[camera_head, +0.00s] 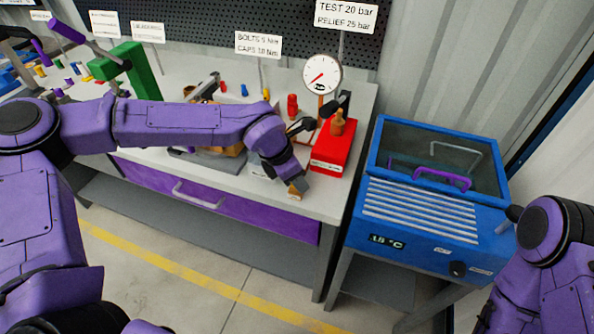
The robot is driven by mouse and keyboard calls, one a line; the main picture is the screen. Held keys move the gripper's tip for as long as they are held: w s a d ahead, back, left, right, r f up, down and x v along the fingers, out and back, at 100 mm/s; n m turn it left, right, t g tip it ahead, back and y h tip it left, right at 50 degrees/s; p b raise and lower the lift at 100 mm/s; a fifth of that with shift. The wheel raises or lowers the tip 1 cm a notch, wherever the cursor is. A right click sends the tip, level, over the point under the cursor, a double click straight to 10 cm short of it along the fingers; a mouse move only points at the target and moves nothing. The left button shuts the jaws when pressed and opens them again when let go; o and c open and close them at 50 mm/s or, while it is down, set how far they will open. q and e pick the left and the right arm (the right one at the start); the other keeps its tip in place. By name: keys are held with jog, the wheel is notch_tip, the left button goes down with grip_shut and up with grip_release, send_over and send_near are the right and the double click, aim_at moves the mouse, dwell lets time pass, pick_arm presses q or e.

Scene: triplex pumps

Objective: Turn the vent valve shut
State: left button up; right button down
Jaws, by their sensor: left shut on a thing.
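My left arm reaches across the workbench, and my left gripper (296,186) points down near the bench's front edge. It is shut on a small brass-coloured part (295,196), mostly hidden by the jaws. I cannot tell for sure that this part is the vent valve. Just behind it stands a red box unit (331,150) with a brass fitting (338,123) on top and a black handle beside it. A round white gauge (320,75) with a red needle stands behind the unit. Part of my right arm shows at the lower right, its gripper out of view.
A blue glass-lidded cabinet (430,220) with a purple handle (442,179) stands right of the workbench. A grey fixture (212,160) and a red cylinder (292,105) sit near my left forearm. A purple drawer (250,212) is under the bench. The floor in front looks clear.

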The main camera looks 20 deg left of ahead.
dwell(0.4)
pick_arm(q)
jog(key=o, duration=1)
jog(key=shift+a+r, duration=0.1)
jog(key=shift+r, duration=0.05)
jog(key=v, duration=1)
jog(key=shift+a+r+b, duration=0.15)
jog(key=shift+b, duration=0.25)
jog(key=shift+s, duration=0.1)
